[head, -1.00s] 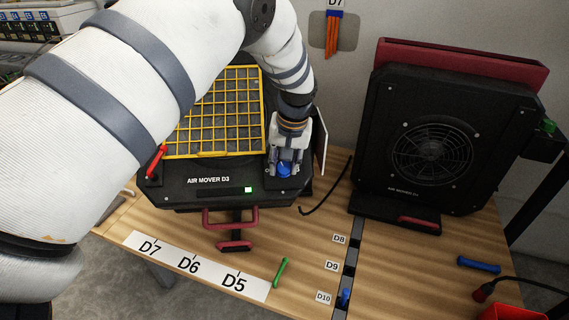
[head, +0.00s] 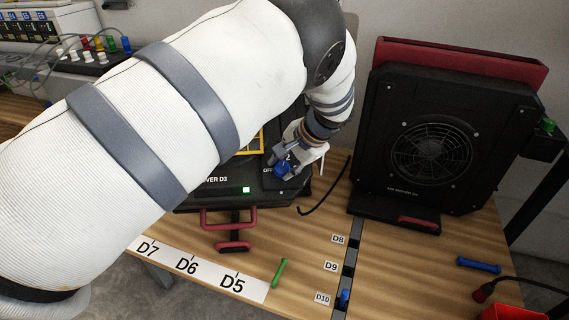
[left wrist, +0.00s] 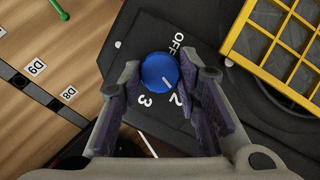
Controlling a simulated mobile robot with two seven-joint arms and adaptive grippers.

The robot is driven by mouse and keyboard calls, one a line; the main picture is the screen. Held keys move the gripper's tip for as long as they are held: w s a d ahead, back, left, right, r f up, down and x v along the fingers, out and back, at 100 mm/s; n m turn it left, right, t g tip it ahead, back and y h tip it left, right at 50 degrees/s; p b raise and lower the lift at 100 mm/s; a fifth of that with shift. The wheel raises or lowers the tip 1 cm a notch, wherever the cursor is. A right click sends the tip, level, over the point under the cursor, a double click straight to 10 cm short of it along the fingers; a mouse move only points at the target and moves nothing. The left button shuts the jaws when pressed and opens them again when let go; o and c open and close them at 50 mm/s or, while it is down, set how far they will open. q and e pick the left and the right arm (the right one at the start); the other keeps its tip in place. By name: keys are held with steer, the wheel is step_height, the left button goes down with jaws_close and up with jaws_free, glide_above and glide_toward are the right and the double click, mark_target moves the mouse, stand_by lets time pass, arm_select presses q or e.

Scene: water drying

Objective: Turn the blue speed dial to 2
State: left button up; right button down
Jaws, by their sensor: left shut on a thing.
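The blue speed dial (head: 283,170) sits on the right part of the air mover D3 (head: 225,192). In the left wrist view the dial (left wrist: 158,70) is round with a short white mark that points toward the printed 2. The labels OFF, 2 and 3 show around it; any other label is hidden. My left gripper (head: 284,163) is shut on the dial, and its two dark fingers flank it in the left wrist view (left wrist: 163,82). My right gripper is not in view.
A second black air mover (head: 440,150) stands upright on the right. A yellow grille (left wrist: 285,45) lies beside the dial panel. A green rod (head: 279,272) and a blue rod (head: 479,265) lie on the wooden bench (head: 400,285). My left arm covers much of the air mover.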

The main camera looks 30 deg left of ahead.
arm_select(q)
steer(key=shift+m+y, duration=0.3)
steer(key=shift+m, duration=0.3)
steer(key=o, duration=1.1)
steer(key=shift+o, duration=0.2)
steer(key=v, duration=1.2)
steer(key=shift+s, duration=0.15)
steer(key=shift+a, duration=0.1)
